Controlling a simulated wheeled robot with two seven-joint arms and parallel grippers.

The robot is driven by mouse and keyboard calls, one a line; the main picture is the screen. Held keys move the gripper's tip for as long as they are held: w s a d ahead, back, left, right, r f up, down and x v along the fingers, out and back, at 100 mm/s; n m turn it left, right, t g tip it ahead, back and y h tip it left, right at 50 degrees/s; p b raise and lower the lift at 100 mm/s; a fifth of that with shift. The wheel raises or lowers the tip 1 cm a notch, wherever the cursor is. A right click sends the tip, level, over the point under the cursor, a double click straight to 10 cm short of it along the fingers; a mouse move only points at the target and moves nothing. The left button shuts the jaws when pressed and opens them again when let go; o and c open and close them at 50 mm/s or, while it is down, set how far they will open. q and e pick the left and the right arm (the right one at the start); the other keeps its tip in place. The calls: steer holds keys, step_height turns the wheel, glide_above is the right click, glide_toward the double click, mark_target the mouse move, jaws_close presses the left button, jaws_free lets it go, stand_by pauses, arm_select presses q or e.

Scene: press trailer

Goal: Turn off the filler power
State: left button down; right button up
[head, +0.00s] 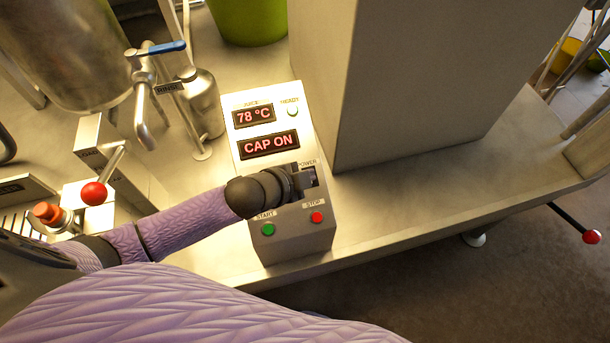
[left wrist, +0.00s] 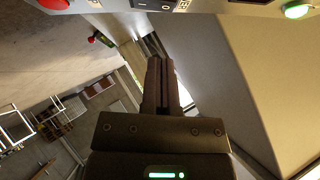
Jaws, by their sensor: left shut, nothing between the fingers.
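The filler control panel (head: 285,150) stands on the steel bench, with red displays reading "78 °C" and "CAP ON". The power switch (head: 310,172) sits under the POWER label at the panel's right side and is partly hidden by my left gripper (head: 303,182). The gripper is at the switch; whether it touches cannot be told. In the left wrist view the fingers (left wrist: 159,85) are shut with nothing between them, and the switch (left wrist: 152,5) shows at the top edge. The switch's position is unclear. My right gripper is not in view.
Below the switch are a green START button (head: 267,230) and a red STOP button (head: 316,217). A READY lamp (left wrist: 297,10) glows green. A tall metal housing (head: 400,90) stands right of the panel. A red-knobbed lever (head: 94,193) and a blue-handled tap (head: 167,48) are left.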

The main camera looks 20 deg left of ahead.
arm_select(q)
steer(key=w+f, duration=0.1)
steer(key=w+f+b, duration=0.1)
steer(key=f, duration=0.1)
steer(key=shift+a+f, duration=0.15)
steer(key=shift+a, duration=0.25)
steer(key=shift+w+a+f, duration=0.1)
steer(key=shift+w+f, duration=0.05)
steer(key=shift+w, duration=0.05)
steer(key=shift+w+a+f+b, duration=0.15)
steer(key=shift+f+b, duration=0.1)
steer(key=shift+b, duration=0.2)
steer(key=shift+s, duration=0.2)
steer(key=shift+s+d+f+p, duration=0.2)
steer(key=shift+s+d+p, duration=0.25)
steer(key=shift+s+p, duration=0.05)
